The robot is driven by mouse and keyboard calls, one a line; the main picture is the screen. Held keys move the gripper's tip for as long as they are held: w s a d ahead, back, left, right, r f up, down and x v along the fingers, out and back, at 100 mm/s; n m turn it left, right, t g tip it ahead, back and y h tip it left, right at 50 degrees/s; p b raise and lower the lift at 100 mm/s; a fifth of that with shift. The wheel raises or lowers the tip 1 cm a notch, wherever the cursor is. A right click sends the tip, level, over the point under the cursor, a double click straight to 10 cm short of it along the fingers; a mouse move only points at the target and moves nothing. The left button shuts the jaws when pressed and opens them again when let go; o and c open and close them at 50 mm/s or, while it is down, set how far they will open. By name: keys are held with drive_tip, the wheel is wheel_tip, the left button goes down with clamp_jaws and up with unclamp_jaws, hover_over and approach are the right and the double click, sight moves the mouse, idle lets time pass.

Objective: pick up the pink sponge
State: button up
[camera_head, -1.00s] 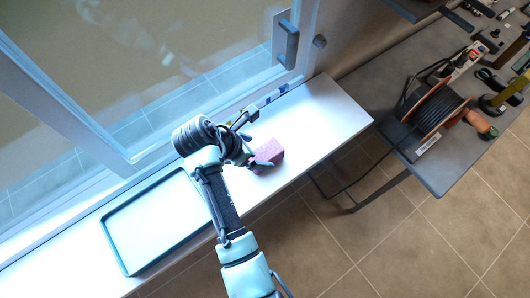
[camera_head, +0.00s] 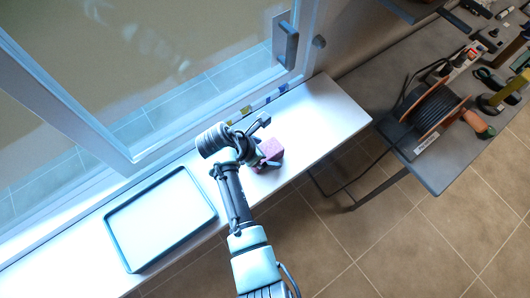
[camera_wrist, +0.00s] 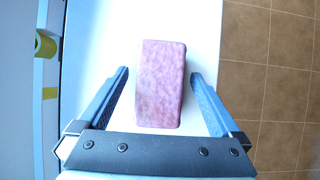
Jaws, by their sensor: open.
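The pink sponge (camera_head: 271,150) lies on the white window sill, right of the tray, partly hidden by my gripper in the head view. In the wrist view the sponge (camera_wrist: 160,84) is an upright pink block shape between my two fingers, with a gap on each side. My gripper (camera_wrist: 160,82) is open, its fingers on either side of the lower part of the sponge and apart from it. In the head view my gripper (camera_head: 262,160) is at the sponge; its height above the sill is hard to tell.
A blue-rimmed tray (camera_head: 118,255) lies on the sill (camera_head: 325,118) at the left. The window frame (camera_head: 60,95) with its handle (camera_head: 286,44) stands behind. A grey table (camera_head: 440,170) at the right holds a cable reel (camera_head: 432,108) and tools. The sill's right end is clear.

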sight(265, 151)
drive_tip(key=shift+f, duration=0.2)
idle(0.4)
drive_tip(key=c, duration=1.5)
wheel_tip(265, 151, up, 11)
drive_tip(key=shift+f+b, duration=0.2)
drive_tip(key=shift+b, duration=0.4)
